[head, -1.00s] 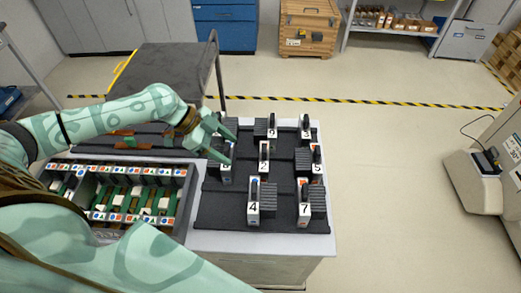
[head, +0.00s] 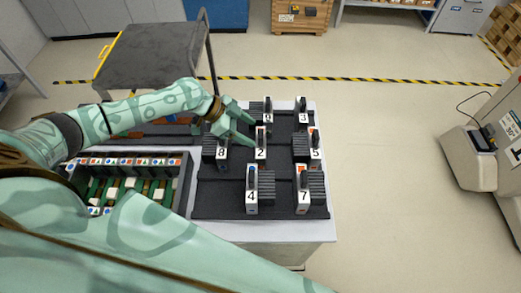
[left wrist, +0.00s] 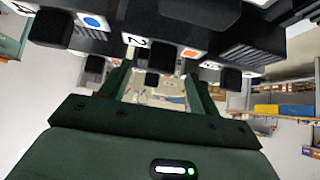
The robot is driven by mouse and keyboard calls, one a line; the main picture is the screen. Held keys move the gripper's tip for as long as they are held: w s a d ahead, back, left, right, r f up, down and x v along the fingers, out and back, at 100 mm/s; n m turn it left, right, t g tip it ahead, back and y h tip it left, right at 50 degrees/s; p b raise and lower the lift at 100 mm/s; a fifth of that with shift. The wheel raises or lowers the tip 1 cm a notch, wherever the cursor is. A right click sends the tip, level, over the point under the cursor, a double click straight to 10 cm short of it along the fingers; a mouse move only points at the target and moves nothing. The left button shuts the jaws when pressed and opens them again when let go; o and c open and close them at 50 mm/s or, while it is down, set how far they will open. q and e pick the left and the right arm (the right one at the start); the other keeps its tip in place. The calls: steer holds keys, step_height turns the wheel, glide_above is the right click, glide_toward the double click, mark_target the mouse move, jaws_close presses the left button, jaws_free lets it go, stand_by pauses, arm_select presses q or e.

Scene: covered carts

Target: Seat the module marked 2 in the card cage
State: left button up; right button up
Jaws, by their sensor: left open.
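The module marked 2 (head: 261,153) stands upright in the middle of the dark mat, with a white face and a black handle on top. Its numbered face shows upside down in the left wrist view (left wrist: 137,41). My left gripper (head: 251,131) is open, with its fingers close to the module's handle. In the left wrist view its two fingers (left wrist: 158,78) are spread, with a dark handle seen between them; I cannot tell if they touch. The card cage (head: 187,190) is at the left, with coloured marks along its far edge; my arm partly hides it. My right gripper is not seen.
Modules 4 (head: 251,198) and 7 (head: 303,198) are nearer, module 3 (head: 303,117) and another farther back. A dark cart (head: 150,52) stands behind.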

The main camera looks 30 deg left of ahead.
mark_target(261, 147)
arm_select(q)
steer(key=x, duration=0.4)
steer(key=shift+w, duration=0.2)
steer(key=shift+s, duration=0.1)
steer(key=shift+c, duration=0.3)
jaws_close()
